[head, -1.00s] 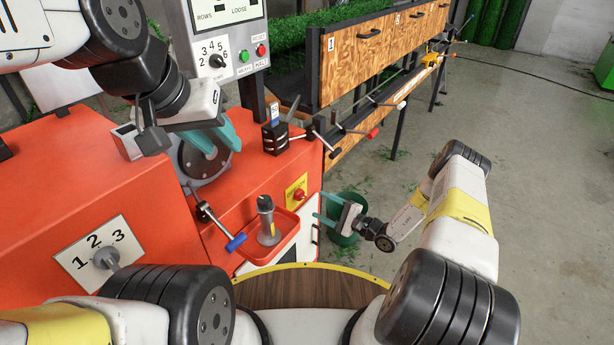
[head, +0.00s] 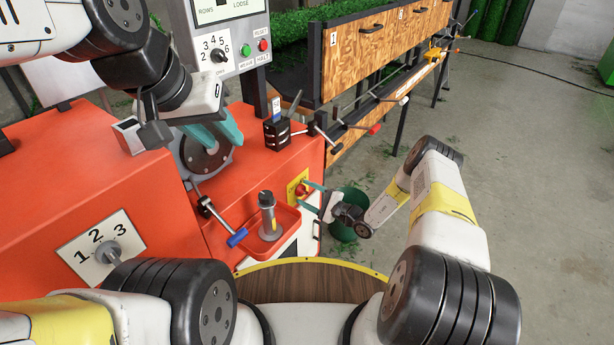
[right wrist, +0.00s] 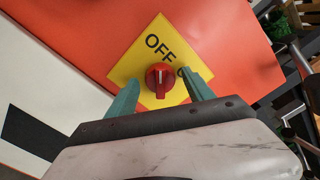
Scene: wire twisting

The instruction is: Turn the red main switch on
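The red main switch (head: 301,190) is a round knob on a yellow plate (head: 293,180) on the front of the orange machine. In the right wrist view the switch (right wrist: 160,79) has a pale mark on its face, and the plate (right wrist: 128,66) reads "OFF", with the rest of its lettering covered. My right gripper (head: 309,190) is open in front of the switch. Its teal fingers (right wrist: 160,92) stand to either side of the knob; whether they touch it I cannot tell. My left gripper (head: 215,137) is over the round grey machine part; its finger gap is unclear.
A red tray (head: 284,224) with a grey cylindrical tool (head: 268,215) and a blue-handled lever (head: 237,238) are left of the switch. A control panel (head: 231,40) rises behind.

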